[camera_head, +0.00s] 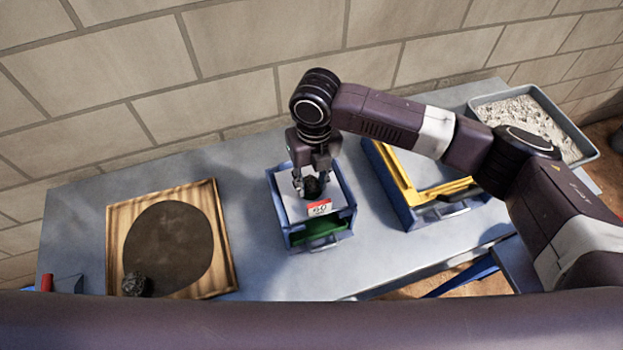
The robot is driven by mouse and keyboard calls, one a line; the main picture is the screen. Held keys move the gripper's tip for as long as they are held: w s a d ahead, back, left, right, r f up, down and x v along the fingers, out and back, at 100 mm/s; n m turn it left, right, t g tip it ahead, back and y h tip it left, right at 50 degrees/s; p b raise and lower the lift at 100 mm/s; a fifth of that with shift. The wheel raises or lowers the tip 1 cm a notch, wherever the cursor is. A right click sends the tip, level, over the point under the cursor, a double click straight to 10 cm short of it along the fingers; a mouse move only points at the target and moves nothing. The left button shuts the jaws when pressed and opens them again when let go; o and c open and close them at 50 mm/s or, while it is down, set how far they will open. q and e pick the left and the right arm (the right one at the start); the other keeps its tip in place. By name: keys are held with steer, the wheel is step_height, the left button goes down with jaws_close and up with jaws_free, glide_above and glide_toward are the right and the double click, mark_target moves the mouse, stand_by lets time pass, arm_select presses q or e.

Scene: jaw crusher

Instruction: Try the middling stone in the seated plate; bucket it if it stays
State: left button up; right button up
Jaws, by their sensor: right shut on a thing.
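A blue box-like frame (290,238) stands mid-table, with a pale grey plate (288,202) seated in its top. A red and white tag marked 60 (319,208) is at the plate's front edge. My right gripper (313,182) points down over the plate and is shut on a dark stone (313,187). The stone is at the plate; the fingers partly hide it, and I cannot tell whether it touches or sits in an opening. Another dark stone (136,284) lies on the wooden board at left. My left gripper is out of view.
The wooden board (226,272) bears a dark round patch (168,246). A green part (320,229) shows inside the blue frame. Right of it stands a blue tray with a yellow frame (400,178), then a grey bin of pale gravel (585,146). The table between board and frame is clear.

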steer(key=o, duration=1.3)
step_height(320, 180, up, 12)
steer(key=shift+d, duration=0.15)
